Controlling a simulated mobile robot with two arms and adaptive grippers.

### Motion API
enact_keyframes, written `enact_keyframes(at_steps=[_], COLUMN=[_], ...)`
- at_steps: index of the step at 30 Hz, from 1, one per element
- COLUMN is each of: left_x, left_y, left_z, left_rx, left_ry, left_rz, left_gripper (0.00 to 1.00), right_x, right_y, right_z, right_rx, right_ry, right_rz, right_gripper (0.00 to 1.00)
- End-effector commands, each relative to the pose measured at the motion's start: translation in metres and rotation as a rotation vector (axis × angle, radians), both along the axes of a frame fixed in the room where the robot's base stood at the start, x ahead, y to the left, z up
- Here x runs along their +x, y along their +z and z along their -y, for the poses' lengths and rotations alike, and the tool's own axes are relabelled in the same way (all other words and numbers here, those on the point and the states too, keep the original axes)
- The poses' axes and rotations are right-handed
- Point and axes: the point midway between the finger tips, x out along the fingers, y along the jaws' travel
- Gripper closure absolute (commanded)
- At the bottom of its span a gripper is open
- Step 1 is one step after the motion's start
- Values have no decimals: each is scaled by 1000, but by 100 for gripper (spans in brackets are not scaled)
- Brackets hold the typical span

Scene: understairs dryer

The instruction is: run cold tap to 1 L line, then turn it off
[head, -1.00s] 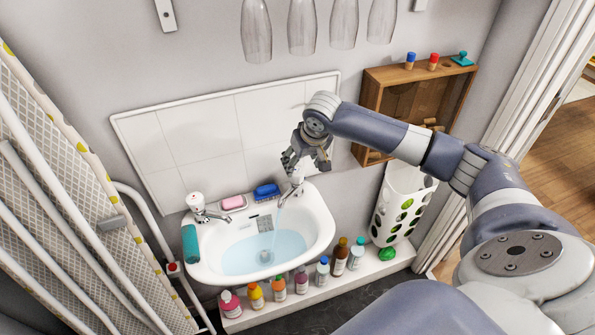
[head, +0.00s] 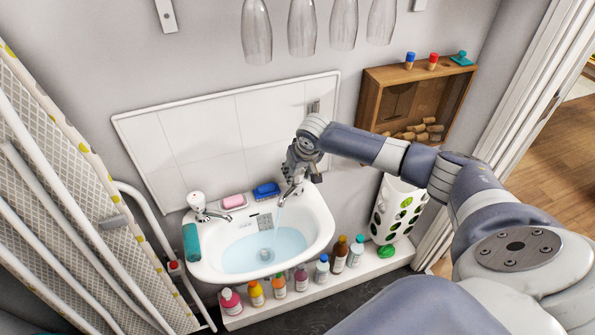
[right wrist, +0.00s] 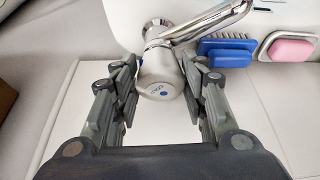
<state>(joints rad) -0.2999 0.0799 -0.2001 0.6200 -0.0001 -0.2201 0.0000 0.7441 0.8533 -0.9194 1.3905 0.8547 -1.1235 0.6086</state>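The white basin (head: 208,262) holds clear bluish water (head: 262,250). A thin stream falls into it from the right tap (head: 292,190). That tap's white knob has a blue dot in the right wrist view (right wrist: 158,80). My right gripper (right wrist: 160,85) has one finger on each side of this knob, very close to it; I cannot tell whether they touch. It also shows over the tap in the head view (head: 299,165). Small markings (head: 246,225) on the basin's back wall are too small to read. My left gripper is not in view.
Another tap (head: 197,205) stands at the basin's left. A pink soap (head: 233,202) and blue brush (head: 266,190) lie on the back rim. Several bottles (head: 256,293) line the ledge below. A wooden box (head: 372,105) hangs at right, near my arm.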

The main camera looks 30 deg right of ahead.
Motion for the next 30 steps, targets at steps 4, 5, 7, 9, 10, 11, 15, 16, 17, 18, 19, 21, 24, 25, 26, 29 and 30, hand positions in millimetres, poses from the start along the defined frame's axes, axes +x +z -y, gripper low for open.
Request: enact_keyframes(at_steps=[4, 5, 7, 9, 10, 11, 15, 16, 17, 18, 19, 21, 24, 25, 26, 29, 30], left_x=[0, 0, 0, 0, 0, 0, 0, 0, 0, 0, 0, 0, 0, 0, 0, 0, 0], left_y=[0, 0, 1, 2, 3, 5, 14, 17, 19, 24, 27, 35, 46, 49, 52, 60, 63], left_z=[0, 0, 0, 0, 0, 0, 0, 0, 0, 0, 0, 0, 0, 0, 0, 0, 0], left_rx=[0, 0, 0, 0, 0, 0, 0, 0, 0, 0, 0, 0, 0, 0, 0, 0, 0], left_ry=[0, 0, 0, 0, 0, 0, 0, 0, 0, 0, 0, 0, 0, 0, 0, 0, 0], left_rz=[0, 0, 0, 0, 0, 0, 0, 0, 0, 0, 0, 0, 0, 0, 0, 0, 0], left_gripper=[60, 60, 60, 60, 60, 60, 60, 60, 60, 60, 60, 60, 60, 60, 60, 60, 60], right_x=[0, 0, 0, 0, 0, 0, -1, -1, -1, 0, 0, -1, -1, -1, 0, 0, 0], right_y=[0, 0, 0, 0, 1, 1, 2, 3, 3, 3, 4, 4, 4, 4, 4, 3, 2], right_z=[0, 0, 0, 0, 0, 0, -2, -2, -2, -2, -2, -3, -4, -4, -5, -5, -5], right_rx=[0, 0, 0, 0, -1, 0, 2, 1, 2, 3, 3, 4, 4, 4, 3, 4, 4], right_ry=[0, 0, -2, -9, -13, -21, -70, -85, -103, -129, -150, -206, -293, -321, -348, -440, -476], right_rz=[0, 0, 0, -1, -1, -1, -3, -3, -3, -4, -3, -5, -5, -6, -5, -5, -5], right_gripper=[84, 84, 84, 84, 84, 84, 84, 84, 84, 84, 84, 84, 84, 84, 84, 84, 84])
